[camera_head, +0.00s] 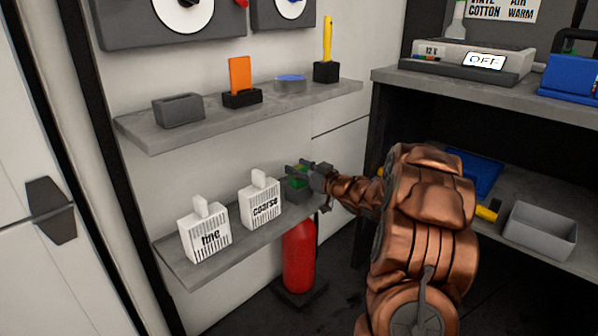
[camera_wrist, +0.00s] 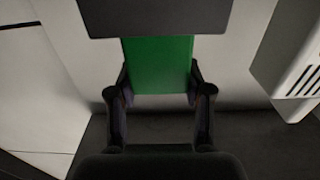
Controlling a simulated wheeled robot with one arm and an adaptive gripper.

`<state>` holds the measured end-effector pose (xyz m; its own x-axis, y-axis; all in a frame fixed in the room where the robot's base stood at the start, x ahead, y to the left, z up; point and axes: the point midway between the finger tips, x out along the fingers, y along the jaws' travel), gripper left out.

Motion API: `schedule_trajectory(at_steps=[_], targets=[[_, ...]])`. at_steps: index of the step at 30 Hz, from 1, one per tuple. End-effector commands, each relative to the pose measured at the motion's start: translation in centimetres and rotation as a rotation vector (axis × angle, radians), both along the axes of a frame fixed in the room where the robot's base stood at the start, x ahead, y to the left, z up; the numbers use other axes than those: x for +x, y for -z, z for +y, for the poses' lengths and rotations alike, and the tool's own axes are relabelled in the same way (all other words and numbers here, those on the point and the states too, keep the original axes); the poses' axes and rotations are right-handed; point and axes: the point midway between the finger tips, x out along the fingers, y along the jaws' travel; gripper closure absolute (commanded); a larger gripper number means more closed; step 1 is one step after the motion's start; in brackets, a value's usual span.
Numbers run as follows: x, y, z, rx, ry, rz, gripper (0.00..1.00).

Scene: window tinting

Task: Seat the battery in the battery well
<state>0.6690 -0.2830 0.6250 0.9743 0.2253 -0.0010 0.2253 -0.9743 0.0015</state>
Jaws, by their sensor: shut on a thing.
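My gripper (camera_head: 302,168) is at the right end of the lower wall shelf, shut on a green block that looks like the battery (camera_head: 299,171). In the wrist view the green battery (camera_wrist: 158,66) sits between the two fingers (camera_wrist: 158,98), with its upper end hidden by a dark grey block (camera_wrist: 153,17). In the head view a dark grey box (camera_head: 296,188) shows just below the green block. It may be the battery well, but I cannot tell, nor whether the battery is inside it or just above it.
White boxes marked "fine" (camera_head: 205,236) and "coarse" (camera_head: 261,207) stand on the lower shelf (camera_head: 218,262), left of my gripper. The upper shelf (camera_head: 330,96) holds several small items. A red extinguisher (camera_head: 299,256) stands below. A workbench (camera_head: 480,90) is at right.

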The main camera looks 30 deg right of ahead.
Motion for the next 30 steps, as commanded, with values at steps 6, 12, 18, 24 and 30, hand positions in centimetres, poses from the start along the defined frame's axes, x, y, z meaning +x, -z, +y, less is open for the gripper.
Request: schedule_trajectory(at_steps=[6, 12, 18, 24, 30], targets=[[0.0, 0.1, 0.0, 0.001, 0.000, -0.001, 0.99], [0.0, 0.2, 0.0, 0.001, 0.000, 0.000, 0.34], [0.0, 0.2, 0.0, 0.001, 0.000, 0.000, 0.25], [0.0, 0.2, 0.0, 0.001, 0.000, 0.000, 0.25], [-1.1, -0.2, -0.4, 0.002, 0.002, 0.001, 0.25]])
